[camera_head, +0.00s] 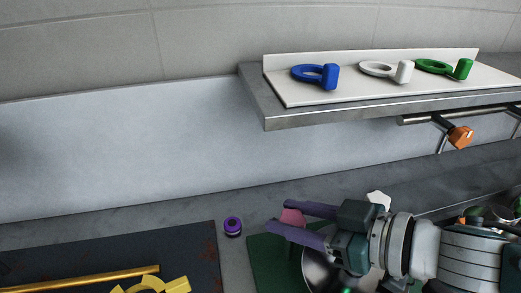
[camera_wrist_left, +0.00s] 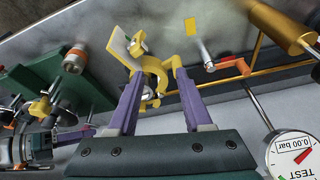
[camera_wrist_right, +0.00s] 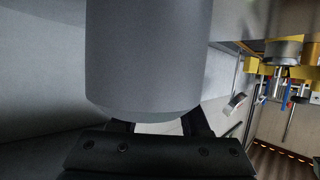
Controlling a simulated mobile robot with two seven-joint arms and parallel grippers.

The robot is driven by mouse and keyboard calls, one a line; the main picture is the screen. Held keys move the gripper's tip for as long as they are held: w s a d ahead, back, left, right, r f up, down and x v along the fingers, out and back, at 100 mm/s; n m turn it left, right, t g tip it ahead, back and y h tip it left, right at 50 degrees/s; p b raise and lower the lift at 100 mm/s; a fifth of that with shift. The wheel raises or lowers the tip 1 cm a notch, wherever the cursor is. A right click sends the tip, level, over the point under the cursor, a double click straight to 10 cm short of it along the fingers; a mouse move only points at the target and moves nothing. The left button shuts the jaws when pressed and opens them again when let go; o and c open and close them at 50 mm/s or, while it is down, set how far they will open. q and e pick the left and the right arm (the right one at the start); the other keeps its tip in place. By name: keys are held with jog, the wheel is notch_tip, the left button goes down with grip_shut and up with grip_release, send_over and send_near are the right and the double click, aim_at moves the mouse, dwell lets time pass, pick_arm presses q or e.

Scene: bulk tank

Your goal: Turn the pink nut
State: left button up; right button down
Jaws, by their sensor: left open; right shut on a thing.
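The pink nut (camera_head: 292,217) shows as a small pink piece between the purple fingers of my right gripper (camera_head: 277,215) in the head view. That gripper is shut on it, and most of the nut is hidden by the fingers. In the right wrist view a large grey cylinder (camera_wrist_right: 148,55) hides the fingertips, and no pink shows. My left gripper (camera_wrist_left: 160,74) is open in the left wrist view. A yellow clamp-like part (camera_wrist_left: 155,72) lies in line with its fingers; I cannot tell whether they touch. My left gripper is out of the head view.
A shelf (camera_head: 270,112) holds blue (camera_head: 318,75), white (camera_head: 388,70) and green (camera_head: 446,67) ring-handled pieces. A purple ring (camera_head: 232,226) lies left of my right gripper. A gold bar (camera_head: 90,277) lies on a dark mat (camera_head: 190,245). A pressure gauge (camera_wrist_left: 295,155) is at the right of the left wrist view.

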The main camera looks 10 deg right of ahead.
jog(key=shift+c, duration=1.9)
grip_release()
jog(key=shift+a, duration=0.1)
